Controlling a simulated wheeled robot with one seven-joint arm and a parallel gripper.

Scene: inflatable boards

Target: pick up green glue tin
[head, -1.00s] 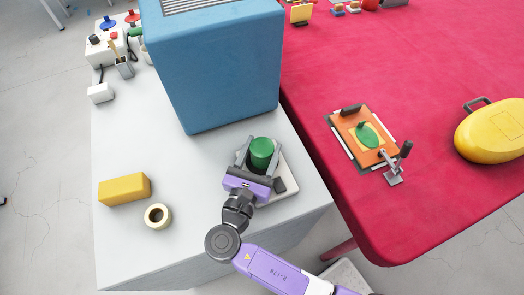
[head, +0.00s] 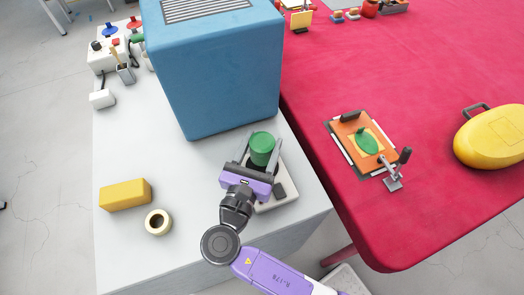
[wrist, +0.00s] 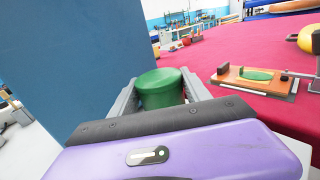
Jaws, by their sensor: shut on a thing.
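The green glue tin (head: 262,147) is a short green cylinder held between the two fingers of my gripper (head: 261,151). In the wrist view the tin (wrist: 161,88) sits between the grey fingers, its lid facing up and fairly level. My gripper (wrist: 163,92) is shut on it. The tin appears raised over a small white tray-like scale (head: 287,178) at the right edge of the grey table. The gripper hides the lower part of the tin and some of the tray.
A large blue box (head: 218,75) stands just behind the tin. A yellow block (head: 125,194) and a tape roll (head: 158,222) lie to the left. The red table (head: 430,90) at right carries a clamped orange board (head: 362,141) and a yellow case (head: 490,135).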

